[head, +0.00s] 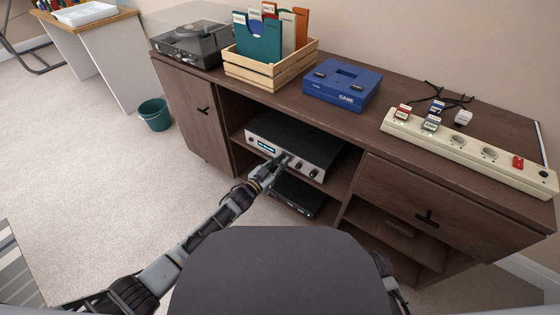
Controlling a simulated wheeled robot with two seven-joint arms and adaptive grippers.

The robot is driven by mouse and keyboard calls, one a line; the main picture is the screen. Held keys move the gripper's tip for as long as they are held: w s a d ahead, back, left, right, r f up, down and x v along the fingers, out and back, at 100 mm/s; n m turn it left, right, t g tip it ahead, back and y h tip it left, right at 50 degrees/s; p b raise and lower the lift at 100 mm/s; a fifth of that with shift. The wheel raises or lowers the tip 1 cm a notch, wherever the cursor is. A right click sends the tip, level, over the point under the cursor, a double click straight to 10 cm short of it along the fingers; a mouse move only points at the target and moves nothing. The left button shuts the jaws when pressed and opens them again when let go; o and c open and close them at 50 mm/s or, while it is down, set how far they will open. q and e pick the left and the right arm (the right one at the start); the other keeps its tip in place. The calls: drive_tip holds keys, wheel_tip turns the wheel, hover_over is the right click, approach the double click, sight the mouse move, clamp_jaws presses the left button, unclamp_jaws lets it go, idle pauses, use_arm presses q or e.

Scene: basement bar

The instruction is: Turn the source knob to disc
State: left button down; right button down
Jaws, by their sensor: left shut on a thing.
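The silver-fronted amplifier (300,133) sits in the open upper shelf of the brown cabinet. A small lit display (265,147) is on the left of its front. Two dark round knobs show toward the right of the front, a middle one (299,165) and a right one (313,173). My left gripper (284,162) reaches the front panel just left of these knobs and is shut on a small knob there, which its fingers mostly hide. I cannot read the display or the knob's labels. My right gripper is not in view.
A black box (298,194) sits on the shelf below the amplifier. The cabinet top (345,125) carries a turntable (190,45), a wooden crate of records (262,75), a blue game console (342,86) and a cream power strip (465,152). A teal bin (155,115) stands on the open carpet.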

use_arm(q)
drive_tip(key=shift+m+p, duration=0.7)
drive_tip(key=shift+m, duration=3.2)
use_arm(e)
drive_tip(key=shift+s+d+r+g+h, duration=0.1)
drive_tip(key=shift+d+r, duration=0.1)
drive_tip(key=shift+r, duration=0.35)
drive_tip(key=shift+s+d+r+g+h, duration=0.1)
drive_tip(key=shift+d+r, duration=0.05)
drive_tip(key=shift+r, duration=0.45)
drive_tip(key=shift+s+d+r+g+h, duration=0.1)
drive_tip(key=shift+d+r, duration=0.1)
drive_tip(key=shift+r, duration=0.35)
use_arm(q)
drive_tip(key=c, duration=1.3)
unclamp_jaws()
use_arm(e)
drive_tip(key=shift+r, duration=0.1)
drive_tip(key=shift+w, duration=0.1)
use_arm(q)
drive_tip(key=shift+s, duration=0.15)
